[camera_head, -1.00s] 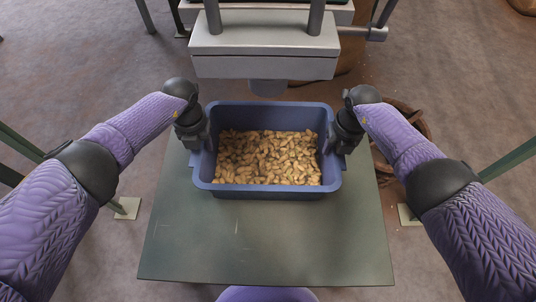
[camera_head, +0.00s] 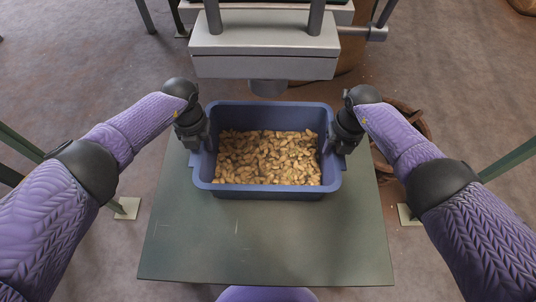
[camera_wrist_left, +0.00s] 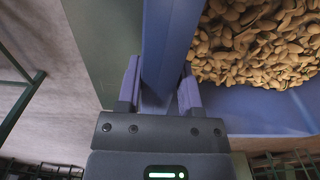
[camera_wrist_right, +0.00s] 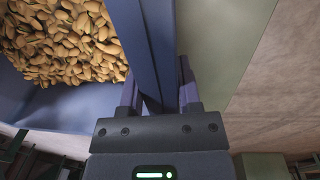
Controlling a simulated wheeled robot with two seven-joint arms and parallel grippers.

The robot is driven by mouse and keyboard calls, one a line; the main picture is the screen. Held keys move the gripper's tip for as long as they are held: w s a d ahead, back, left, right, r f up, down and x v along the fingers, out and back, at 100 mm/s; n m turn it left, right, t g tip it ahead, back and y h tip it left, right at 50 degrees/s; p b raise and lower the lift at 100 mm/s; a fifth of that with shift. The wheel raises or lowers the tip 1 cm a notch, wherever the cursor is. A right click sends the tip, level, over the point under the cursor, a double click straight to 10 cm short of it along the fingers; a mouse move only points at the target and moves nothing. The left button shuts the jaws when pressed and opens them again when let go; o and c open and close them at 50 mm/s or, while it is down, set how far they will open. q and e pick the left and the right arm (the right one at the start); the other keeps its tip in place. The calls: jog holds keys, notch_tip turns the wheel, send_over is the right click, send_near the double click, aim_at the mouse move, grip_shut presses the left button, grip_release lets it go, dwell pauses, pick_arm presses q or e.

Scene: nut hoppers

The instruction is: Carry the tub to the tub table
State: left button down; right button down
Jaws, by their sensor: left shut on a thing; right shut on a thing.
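The blue tub (camera_head: 266,191) holds a layer of tan nuts (camera_head: 265,158) and sits at the far part of a grey-green table top, below a metal hopper; whether it touches the top I cannot tell. My left gripper (camera_head: 200,140) is shut on the tub's left wall, which also shows between its fingers (camera_wrist_left: 160,90) in the left wrist view. My right gripper (camera_head: 337,140) is shut on the tub's right wall, seen between its fingers (camera_wrist_right: 158,85) in the right wrist view. I cannot tell which table is the tub table.
The grey-green table top (camera_head: 265,245) is bare in front of the tub. The grey metal hopper (camera_head: 264,65) hangs just beyond the tub, with its spout (camera_head: 268,88) close to the far rim. A brown sack-like thing (camera_head: 408,122) stands on the floor at right. Green bars rise at both sides.

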jog(key=shift+r, duration=0.1)
